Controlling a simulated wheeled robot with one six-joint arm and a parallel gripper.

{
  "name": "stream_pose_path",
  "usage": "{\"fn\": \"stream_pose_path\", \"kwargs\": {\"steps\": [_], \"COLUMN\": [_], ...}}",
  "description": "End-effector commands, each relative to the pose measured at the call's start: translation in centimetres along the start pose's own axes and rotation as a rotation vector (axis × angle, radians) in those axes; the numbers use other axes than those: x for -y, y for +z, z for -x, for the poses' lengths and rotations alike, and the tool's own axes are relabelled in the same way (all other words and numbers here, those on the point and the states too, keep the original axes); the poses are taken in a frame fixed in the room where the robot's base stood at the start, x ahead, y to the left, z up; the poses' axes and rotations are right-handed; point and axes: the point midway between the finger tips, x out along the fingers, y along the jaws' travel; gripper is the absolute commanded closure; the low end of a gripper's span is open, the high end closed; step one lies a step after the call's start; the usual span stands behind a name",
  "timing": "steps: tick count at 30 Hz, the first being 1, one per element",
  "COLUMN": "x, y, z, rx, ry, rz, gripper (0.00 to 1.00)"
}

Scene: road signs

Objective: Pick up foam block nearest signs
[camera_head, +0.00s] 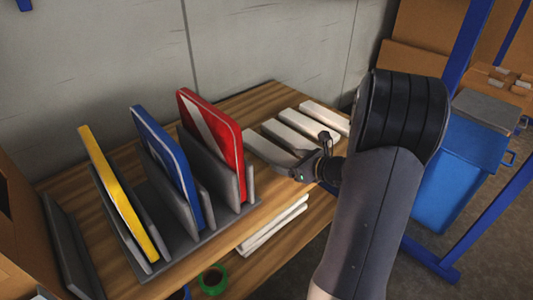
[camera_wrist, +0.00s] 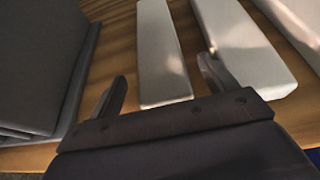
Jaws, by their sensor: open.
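Several white foam blocks lie side by side on the wooden table, to the right of the signs. The foam block nearest the signs (camera_head: 266,150) is partly hidden by my gripper in the head view. In the wrist view that block (camera_wrist: 162,55) lies ahead of and between my open fingers. A second foam block (camera_head: 288,135) lies to its right and also shows in the wrist view (camera_wrist: 240,45); the right fingertip is close to it, contact unclear. My gripper (camera_wrist: 165,88) is open and empty. Yellow (camera_head: 118,190), blue (camera_head: 165,155) and red (camera_head: 212,130) signs stand upright in a grey rack.
The grey rack (camera_head: 190,244) stands close on the left of the blocks. A wall (camera_head: 260,50) is behind the table. White pieces (camera_head: 272,232) and a green tape roll (camera_head: 213,279) are on a lower level. A blue bin (camera_head: 455,170) stands at right.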

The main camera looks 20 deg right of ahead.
Motion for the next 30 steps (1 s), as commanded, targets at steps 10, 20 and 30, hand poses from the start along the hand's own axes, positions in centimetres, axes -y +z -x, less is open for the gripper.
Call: {"fn": "stream_pose_path", "kwargs": {"steps": [10,20,30], "x": [0.1,0.1,0.1], "y": [0.0,0.1,0.0], "z": [-3.4,-3.3,-3.3], "rx": [-0.001,0.000,0.000], "ry": [0.001,0.001,0.001], "rz": [0.001,0.000,0.000], "gripper": [0.20,0.34,0.62]}}
